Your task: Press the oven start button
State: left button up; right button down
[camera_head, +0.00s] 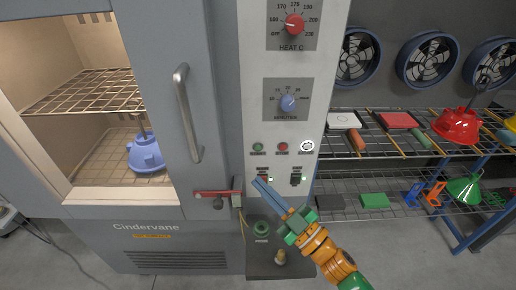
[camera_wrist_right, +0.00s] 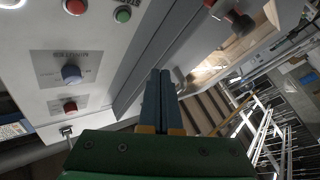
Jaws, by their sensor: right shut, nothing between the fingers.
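The oven's control panel (camera_head: 270,130) carries a row of small buttons: a green button (camera_head: 258,147), a red button (camera_head: 282,147) and a white-ringed button (camera_head: 307,146). Their labels are too small to read, so I cannot tell which is start. In the right wrist view the green button (camera_wrist_right: 123,14) and red button (camera_wrist_right: 75,7) show at the top. My right gripper (camera_head: 258,182) is shut and empty. Its fingertips appear just below the green button in the head view, in front of the lower switches; contact is not clear. The closed fingers (camera_wrist_right: 159,90) point up in the wrist view. My left gripper is not in view.
A red heat dial (camera_head: 294,24) and blue minutes dial (camera_head: 289,103) sit above the buttons. A red latch bar (camera_head: 213,193) and grey door handle (camera_head: 184,112) are to the left. A blue hood (camera_head: 146,155) sits inside the oven. A rack (camera_head: 410,212) stands at the right.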

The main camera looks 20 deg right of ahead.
aim_at(258, 148)
jog(key=w+d+b, duration=0.2)
jog(key=w, duration=0.6)
jog(key=shift+d+b, duration=0.25)
jog(key=shift+b, duration=0.15)
jog(key=shift+w, duration=0.15)
dwell(1.4)
jog(key=shift+w+d, duration=0.1)
jog(key=shift+w, duration=0.25)
jog(key=shift+w+d+b, duration=0.1)
jog(key=shift+w+b, duration=0.2)
jog(key=shift+w, duration=0.05)
dwell(0.5)
dwell(0.4)
jog(key=shift+s+a+p, duration=0.2)
jog(key=shift+s+p, duration=0.3)
jog(key=shift+s, duration=0.25)
